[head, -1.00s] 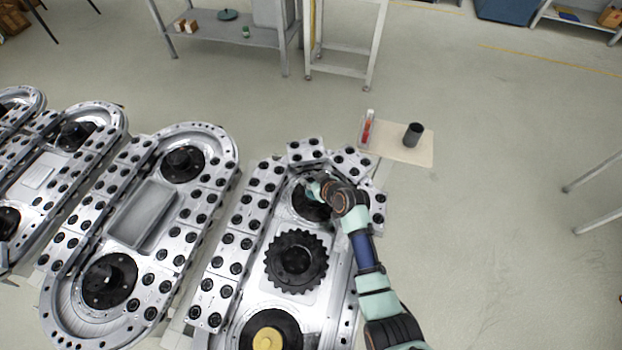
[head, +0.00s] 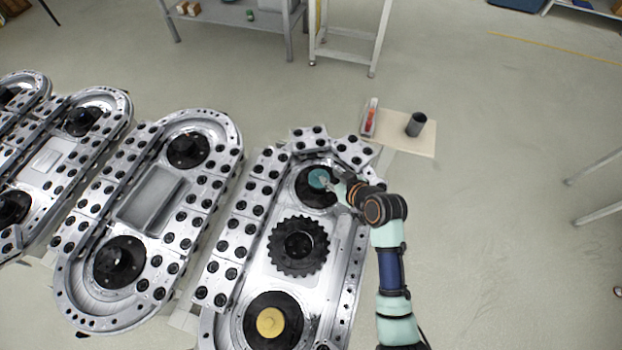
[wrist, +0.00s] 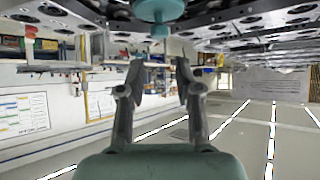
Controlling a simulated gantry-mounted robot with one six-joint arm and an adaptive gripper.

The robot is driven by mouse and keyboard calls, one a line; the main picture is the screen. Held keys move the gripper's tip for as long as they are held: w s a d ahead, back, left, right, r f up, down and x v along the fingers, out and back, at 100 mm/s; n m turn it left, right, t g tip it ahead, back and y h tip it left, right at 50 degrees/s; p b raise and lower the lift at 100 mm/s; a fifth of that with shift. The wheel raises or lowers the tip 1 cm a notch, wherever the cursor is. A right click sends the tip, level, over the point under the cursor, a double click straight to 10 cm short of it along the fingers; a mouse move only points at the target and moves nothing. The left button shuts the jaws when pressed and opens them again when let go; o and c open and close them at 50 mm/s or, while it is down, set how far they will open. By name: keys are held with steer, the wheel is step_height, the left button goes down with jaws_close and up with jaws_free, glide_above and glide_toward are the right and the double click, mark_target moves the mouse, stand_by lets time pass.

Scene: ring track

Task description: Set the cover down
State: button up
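The teal round cover (head: 319,178) lies over the black hub (head: 312,194) at the far end of the nearest track. In the wrist view the cover (wrist: 158,10) is at the top edge, partly cut off, with its small knob (wrist: 160,31) towards me. My gripper (wrist: 159,66) is open, its two fingers spread with nothing between them. The knob shows beyond the fingertips, apart from them. In the head view my gripper (head: 338,183) is just right of the cover, its fingers small and hard to make out.
A toothed black wheel (head: 299,246) sits mid-track, and a yellow cover (head: 270,322) is on the near hub. Bolted blocks (head: 357,150) edge the track. A mat (head: 417,146) with a dark cylinder (head: 416,124) and red item (head: 371,117) lies beyond.

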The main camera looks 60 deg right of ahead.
steer(key=w+a+r+n+t+y, duration=0.15)
steer(key=w+a+r, duration=0.25)
steer(key=a, duration=0.4)
steer(key=w+a+r+n+y, duration=0.1)
steer(key=w+a+r+n, duration=0.1)
steer(key=w+a+r, duration=0.4)
steer(key=w+a+r+n+t+y, duration=0.1)
steer(key=w+a+r, duration=0.2)
steer(key=a, duration=0.6)
steer(key=s+a+r+n+y, duration=0.1)
steer(key=a+r, duration=0.3)
steer(key=a, duration=0.4)
steer(key=a+r+n+t+y, duration=0.1)
steer(key=a+r, duration=0.3)
steer(key=a, duration=0.5)
steer(key=shift+s, duration=0.4)
step_height(320, 180, up, 17)
steer(key=p, duration=1.6)
steer(key=shift+d+p, duration=0.15)
steer(key=shift+p, duration=0.25)
steer(key=shift+f, duration=0.1)
